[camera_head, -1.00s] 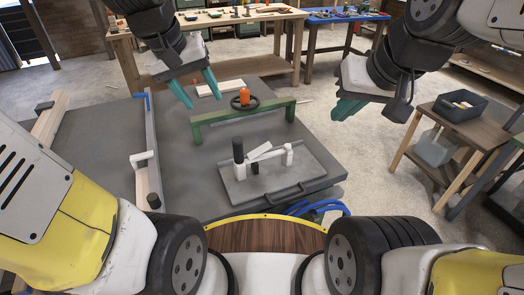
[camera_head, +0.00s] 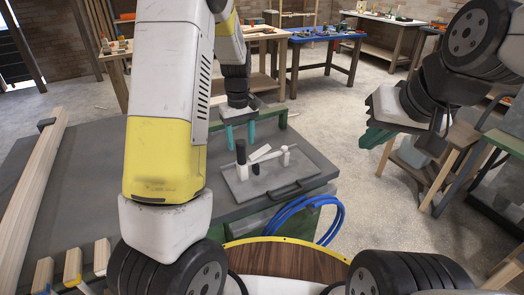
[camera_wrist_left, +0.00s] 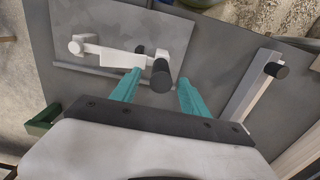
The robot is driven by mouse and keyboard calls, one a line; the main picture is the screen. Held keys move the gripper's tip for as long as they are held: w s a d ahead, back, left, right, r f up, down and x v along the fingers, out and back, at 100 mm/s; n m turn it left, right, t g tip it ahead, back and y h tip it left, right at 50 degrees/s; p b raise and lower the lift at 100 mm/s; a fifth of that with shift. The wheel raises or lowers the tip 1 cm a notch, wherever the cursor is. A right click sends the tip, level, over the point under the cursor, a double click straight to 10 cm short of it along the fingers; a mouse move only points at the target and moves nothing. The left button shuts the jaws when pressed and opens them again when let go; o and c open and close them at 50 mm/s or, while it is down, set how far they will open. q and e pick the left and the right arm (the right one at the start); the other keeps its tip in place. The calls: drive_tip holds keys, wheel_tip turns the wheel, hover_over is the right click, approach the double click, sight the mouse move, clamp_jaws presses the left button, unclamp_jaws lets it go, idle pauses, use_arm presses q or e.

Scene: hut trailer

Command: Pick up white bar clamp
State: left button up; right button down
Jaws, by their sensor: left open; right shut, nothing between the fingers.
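The white bar clamp (camera_head: 266,157) lies on a flat grey tray (camera_head: 300,178) on the dark bench, with its black handle (camera_head: 241,152) sticking up. In the left wrist view the clamp (camera_wrist_left: 112,54) stretches to the upper left, its black handle (camera_wrist_left: 161,76) near the gap between my fingertips. My left gripper (camera_head: 240,136) is open and points down just behind the handle; it also shows in the left wrist view (camera_wrist_left: 158,86). It appears empty, and contact with the clamp cannot be told. My right gripper (camera_head: 376,137) is shut and empty, off to the right.
The tray has a raised front handle (camera_head: 286,189). A green bar stands behind it, partly hidden. Another pale bar with a black knob (camera_wrist_left: 275,70) is in the left wrist view. Wooden beams (camera_head: 36,190) lie at the left; blue hoses (camera_head: 300,214) hang in front.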

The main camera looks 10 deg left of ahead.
use_arm(q)
drive_tip(key=shift+a+f, duration=0.1)
drive_tip(key=shift+f, duration=2.25)
clamp_jaws()
